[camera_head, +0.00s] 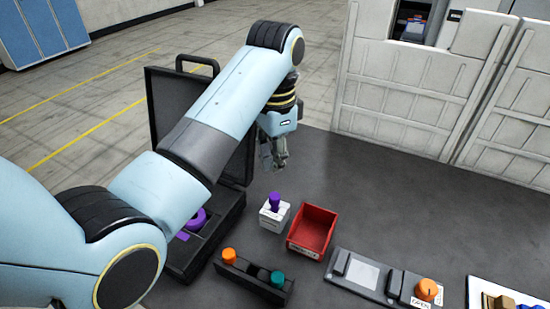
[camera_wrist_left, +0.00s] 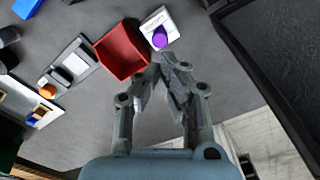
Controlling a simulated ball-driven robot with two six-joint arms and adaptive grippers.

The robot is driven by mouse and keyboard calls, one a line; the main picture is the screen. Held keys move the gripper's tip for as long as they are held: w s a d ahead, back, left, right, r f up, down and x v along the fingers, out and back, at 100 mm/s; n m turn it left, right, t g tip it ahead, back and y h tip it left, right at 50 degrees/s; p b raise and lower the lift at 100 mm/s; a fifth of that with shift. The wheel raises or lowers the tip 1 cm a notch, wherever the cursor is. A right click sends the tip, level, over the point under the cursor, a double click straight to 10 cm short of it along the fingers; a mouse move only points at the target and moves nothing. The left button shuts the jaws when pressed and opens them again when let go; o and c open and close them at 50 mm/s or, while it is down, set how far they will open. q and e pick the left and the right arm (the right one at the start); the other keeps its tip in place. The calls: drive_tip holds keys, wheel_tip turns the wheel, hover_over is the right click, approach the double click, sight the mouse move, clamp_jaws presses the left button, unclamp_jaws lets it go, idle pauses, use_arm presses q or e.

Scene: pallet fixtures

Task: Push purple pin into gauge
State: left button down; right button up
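The purple pin (camera_head: 274,200) stands upright in the top of a small white block (camera_head: 272,219), which looks like the gauge, with its upper part sticking out. In the left wrist view the pin's round purple end (camera_wrist_left: 160,39) and the white block (camera_wrist_left: 154,22) show just beyond the fingertips. My left gripper (camera_head: 275,165) points down, above and behind the block, apart from the pin. Its fingertips (camera_wrist_left: 162,62) meet with nothing between them. How deep the pin sits is hidden inside the block. My right gripper is not in view.
A red bin (camera_head: 313,232) stands right beside the block. A black holder with orange and teal pegs (camera_head: 252,278) lies in front. A grey fixture with an orange knob (camera_head: 385,282) is at right. An open black case (camera_head: 237,150) stands behind my left arm.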

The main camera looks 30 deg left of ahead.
sight(274, 196)
use_arm(q)
drive_tip(key=shift+f+b, duration=0.95)
drive_tip(key=shift+f, duration=2.05)
drive_tip(key=shift+s, duration=0.1)
drive_tip(key=shift+f, duration=1)
wheel_tip(274, 196, up, 3)
drive_tip(key=shift+f+p, duration=0.15)
drive_tip(key=shift+p, duration=0.9)
drive_tip(key=shift+r, duration=2.65)
